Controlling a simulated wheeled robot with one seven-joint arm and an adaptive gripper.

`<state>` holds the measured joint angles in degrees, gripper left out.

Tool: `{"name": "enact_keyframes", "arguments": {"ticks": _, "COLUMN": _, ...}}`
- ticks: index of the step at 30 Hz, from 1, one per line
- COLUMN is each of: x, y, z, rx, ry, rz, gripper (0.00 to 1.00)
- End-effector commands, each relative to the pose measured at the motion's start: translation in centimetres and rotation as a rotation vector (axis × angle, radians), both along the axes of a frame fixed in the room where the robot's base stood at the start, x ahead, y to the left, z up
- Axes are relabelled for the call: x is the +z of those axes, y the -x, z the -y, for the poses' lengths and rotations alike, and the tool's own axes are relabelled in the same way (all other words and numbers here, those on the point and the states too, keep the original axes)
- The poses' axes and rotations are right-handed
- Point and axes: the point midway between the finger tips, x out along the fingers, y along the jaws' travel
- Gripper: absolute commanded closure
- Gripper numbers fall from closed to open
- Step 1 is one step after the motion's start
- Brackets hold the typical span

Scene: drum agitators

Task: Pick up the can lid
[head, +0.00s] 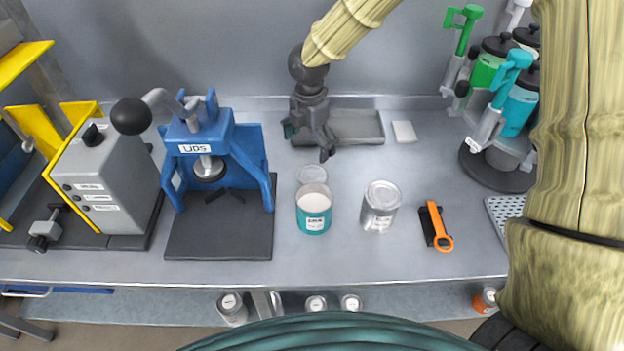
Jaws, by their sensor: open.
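The can lid (312,174) appears as a pale grey disc lying flat on the bench, just behind a teal can (313,222). The teal can is open at the top and shows white contents. A silver can (378,216) stands to its right, and its top looks closed. My gripper (308,145) is open and points down over the back of the bench, behind the lid. It looks empty and apart from the lid. How high it is above the bench is hard to tell.
A grey tray (368,127) and a white pad (404,132) lie at the back. A blue lid press (216,146) stands left. An orange-handled tool (436,228) lies right of the cans. A carousel with colourant canisters (498,171) stands back right.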

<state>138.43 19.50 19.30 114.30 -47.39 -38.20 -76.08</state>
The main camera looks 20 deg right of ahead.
Motion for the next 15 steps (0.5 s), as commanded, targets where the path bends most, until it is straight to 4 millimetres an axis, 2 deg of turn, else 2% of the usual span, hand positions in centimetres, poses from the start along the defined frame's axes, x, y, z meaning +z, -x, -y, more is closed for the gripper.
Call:
{"name": "enact_keyframes", "arguments": {"ticks": 9, "x": -3.7, "y": 0.1, "z": 0.2, "rx": -0.001, "ry": 0.001, "rz": -0.003, "gripper": 0.00}}
{"name": "enact_keyframes", "arguments": {"ticks": 15, "x": -4.9, "y": 0.1, "z": 0.2, "rx": -0.002, "ry": 0.000, "rz": -0.001, "gripper": 0.00}}
